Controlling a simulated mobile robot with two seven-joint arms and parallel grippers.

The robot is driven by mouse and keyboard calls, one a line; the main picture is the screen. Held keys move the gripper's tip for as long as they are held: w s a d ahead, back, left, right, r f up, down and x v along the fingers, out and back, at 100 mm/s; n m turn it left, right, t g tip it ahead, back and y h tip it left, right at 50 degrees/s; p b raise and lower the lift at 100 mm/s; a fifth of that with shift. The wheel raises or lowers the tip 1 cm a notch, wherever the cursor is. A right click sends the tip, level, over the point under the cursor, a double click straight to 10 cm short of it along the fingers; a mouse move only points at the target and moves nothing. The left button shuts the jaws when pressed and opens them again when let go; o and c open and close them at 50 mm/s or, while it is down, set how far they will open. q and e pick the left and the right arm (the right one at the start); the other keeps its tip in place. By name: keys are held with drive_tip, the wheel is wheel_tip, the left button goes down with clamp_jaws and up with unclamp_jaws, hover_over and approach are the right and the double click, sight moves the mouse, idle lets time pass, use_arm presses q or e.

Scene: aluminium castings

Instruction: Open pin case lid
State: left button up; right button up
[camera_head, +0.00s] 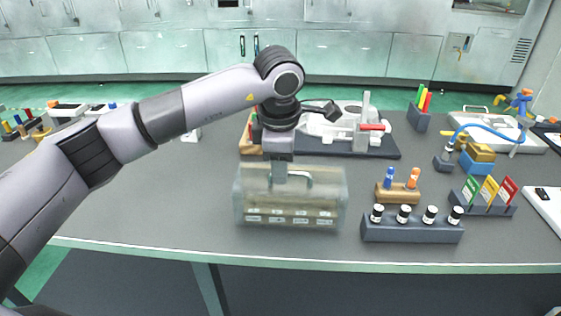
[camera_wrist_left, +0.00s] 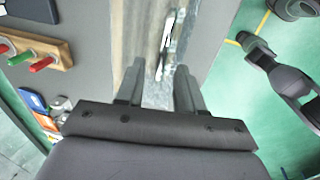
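The pin case (camera_head: 290,215) is a translucent greenish box near the table's front edge, with several small labels along its lower front. Its lid looks closed and carries a pale metal handle (camera_head: 305,180). My left gripper (camera_head: 279,177) points down over the lid, at the left part of the handle. In the left wrist view my left gripper (camera_wrist_left: 159,72) has its two fingers apart, with the handle (camera_wrist_left: 167,45) showing between and beyond them. I cannot tell whether a finger touches it. My right gripper is not recognisable in either view.
A machine on a dark plate (camera_head: 350,145) is behind the case. The table front left of the case is clear.

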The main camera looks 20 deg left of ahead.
use_arm(q)
clamp_jaws()
idle(1.4)
